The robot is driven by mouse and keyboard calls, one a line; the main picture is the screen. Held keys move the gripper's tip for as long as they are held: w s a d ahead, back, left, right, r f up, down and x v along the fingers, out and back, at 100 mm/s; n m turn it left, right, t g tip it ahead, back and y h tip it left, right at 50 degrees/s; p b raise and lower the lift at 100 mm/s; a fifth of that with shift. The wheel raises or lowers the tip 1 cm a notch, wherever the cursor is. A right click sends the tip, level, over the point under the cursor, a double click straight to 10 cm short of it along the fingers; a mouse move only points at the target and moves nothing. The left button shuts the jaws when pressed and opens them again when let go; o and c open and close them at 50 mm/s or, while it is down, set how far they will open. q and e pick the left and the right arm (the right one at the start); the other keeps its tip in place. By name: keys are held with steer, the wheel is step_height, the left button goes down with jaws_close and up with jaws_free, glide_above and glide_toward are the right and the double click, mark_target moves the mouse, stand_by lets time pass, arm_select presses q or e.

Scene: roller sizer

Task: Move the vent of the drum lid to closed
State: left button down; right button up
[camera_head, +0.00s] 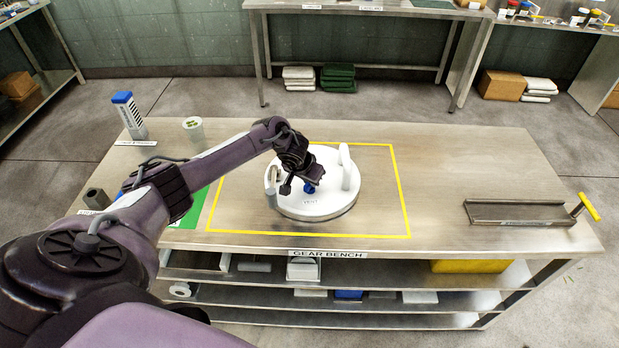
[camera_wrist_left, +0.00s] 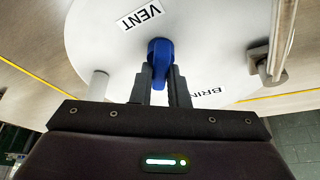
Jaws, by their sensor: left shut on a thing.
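The white round drum lid (camera_head: 318,208) lies on the bench inside a yellow outlined square. It has upright handles at its left and right sides. A blue vent knob (camera_head: 309,188) sits near its middle; it also shows in the left wrist view (camera_wrist_left: 160,58). My left gripper (camera_wrist_left: 160,88) is shut on the blue vent knob, one finger on each side. A VENT label (camera_wrist_left: 138,17) is on the lid, and a second label, partly hidden, begins "BRIN". In the head view my left arm covers part of the lid. My right gripper is not in view.
A steel bench (camera_head: 480,170) carries a blue-topped block (camera_head: 130,115) and a pale cup (camera_head: 193,128) at the back left. The bench between lid and tray is clear.

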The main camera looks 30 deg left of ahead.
arm_select(q)
steer(key=m+h+b, duration=0.1)
steer(key=m, duration=0.1)
steer(key=shift+a+f+m, duration=0.1)
steer(key=shift+m, duration=0.3)
steer(key=shift+m+h+b, duration=0.4)
steer(key=shift+m+b, duration=0.3)
steer(key=shift+m, duration=0.2)
steer(key=m+b, duration=0.2)
steer(key=m+g+h+b, duration=0.1)
steer(key=m+b, duration=0.1)
steer(key=b, duration=0.1)
steer(key=shift+w+a+f+m+h, duration=0.1)
steer(key=shift+w+a+m+h, duration=0.1)
steer(key=shift+m+h, duration=0.15)
steer(key=shift+r+m+g+h+b, duration=0.25)
steer(key=shift+m+g+b, duration=0.15)
steer(key=shift+m+b, duration=0.85)
steer(key=c, duration=1.4)
jaws_free()
